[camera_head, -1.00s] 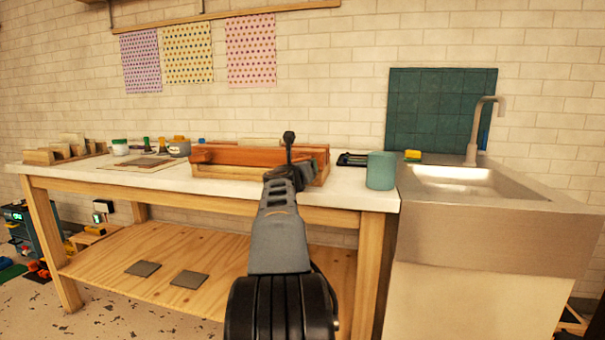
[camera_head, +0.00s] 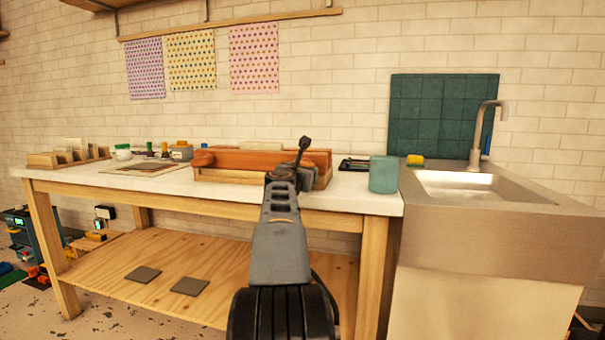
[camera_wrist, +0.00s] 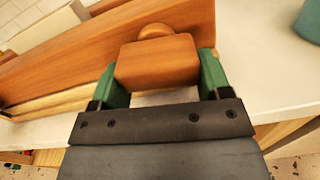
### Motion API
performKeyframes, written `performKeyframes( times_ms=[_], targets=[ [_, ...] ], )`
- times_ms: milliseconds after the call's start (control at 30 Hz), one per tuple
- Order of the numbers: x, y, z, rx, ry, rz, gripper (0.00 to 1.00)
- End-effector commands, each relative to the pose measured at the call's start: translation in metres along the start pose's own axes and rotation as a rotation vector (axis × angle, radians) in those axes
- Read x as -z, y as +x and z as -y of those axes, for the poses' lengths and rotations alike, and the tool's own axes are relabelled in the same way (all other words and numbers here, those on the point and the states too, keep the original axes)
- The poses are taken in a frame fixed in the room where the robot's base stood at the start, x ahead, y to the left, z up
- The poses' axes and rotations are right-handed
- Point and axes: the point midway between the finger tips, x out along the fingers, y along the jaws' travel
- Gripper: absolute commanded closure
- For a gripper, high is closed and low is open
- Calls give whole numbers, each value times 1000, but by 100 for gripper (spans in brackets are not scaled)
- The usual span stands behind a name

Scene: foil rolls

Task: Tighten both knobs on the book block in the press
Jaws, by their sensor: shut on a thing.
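The wooden press (camera_head: 260,159) lies on the white-topped bench, with reddish-brown beams on a paler base. Its left knob (camera_head: 203,158) sticks out at the front left. My gripper (camera_head: 295,175) is at the press's right end in the head view, where my arm hides the right knob. In the wrist view, the green fingers of my gripper (camera_wrist: 158,80) are shut on the squarish wooden right knob (camera_wrist: 158,62), one on each side. The front beam (camera_wrist: 60,62) runs behind it. I cannot clearly make out the book block.
A teal cup (camera_head: 383,174) stands right of the press near the bench corner. A dark tray (camera_head: 354,164) lies behind it. The sink (camera_head: 470,187) adjoins on the right. A mat (camera_head: 145,170) with sheets, jars and wooden blocks (camera_head: 68,153) are to the left.

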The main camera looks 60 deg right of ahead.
Motion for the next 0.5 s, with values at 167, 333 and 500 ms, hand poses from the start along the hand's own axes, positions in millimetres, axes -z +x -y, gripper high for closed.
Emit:
performKeyframes(
  times_ms=[167, 333, 500],
  targets=[
    [2, -1, -3, -6, 0, -3, 53],
    [1, -1, -2, -5, -1, -2, 21],
    [0, 0, 0, 0, -1, 0, 4]
  ],
)
